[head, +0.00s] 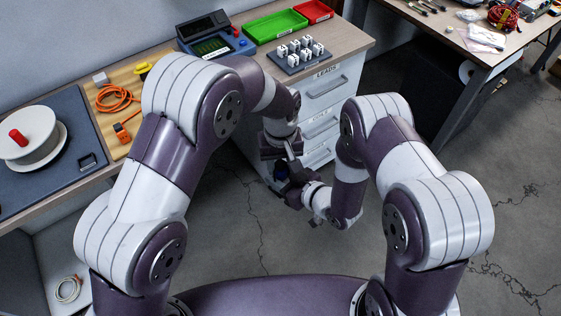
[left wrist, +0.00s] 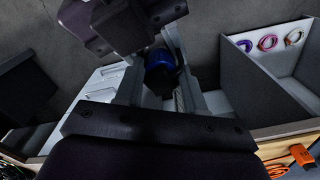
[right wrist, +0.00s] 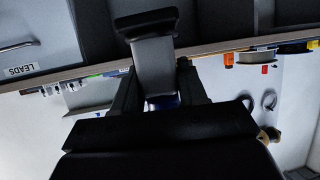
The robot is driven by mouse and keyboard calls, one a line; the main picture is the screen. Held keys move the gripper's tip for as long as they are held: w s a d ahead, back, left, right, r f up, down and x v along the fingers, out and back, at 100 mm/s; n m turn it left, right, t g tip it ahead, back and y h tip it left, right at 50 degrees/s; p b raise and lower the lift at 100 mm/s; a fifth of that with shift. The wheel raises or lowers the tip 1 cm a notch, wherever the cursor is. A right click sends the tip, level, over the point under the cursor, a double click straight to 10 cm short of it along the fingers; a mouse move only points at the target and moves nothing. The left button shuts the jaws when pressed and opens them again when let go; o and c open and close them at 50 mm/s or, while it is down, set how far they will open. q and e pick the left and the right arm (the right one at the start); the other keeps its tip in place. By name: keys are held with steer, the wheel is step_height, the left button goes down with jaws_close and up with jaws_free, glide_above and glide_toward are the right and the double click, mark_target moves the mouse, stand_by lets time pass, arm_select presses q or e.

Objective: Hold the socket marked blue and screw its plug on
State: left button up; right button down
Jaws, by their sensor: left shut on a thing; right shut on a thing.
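A dark blue round piece (left wrist: 160,72), taken as the blue-marked socket, sits between the finger pads of my left gripper (left wrist: 160,88), which is shut on it. In the head view it is a small blue patch (head: 280,171) below my left wrist. My right gripper (head: 290,184) meets the left one there, in the air in front of the bench. It is shut; its piece, taken as the plug, is mostly hidden. In the right wrist view a blue sliver (right wrist: 165,101) shows between my right fingers, behind a light finger of my left gripper. Whether the threads engage cannot be seen.
The wooden bench (head: 345,45) holds a rack of white blocks (head: 299,54), a green tray (head: 275,25), a red tray (head: 313,11), a blue meter (head: 215,38), an orange cable (head: 117,98) and a white spool (head: 30,137). White drawers (head: 322,97) are close behind the grippers. Floor in front is clear.

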arm_select(q)
steer(key=m, duration=1.9)
steer(key=o, duration=1.2)
steer(key=shift+o, duration=0.2)
step_height(320, 180, up, 8)
steer(key=shift+f, duration=0.25)
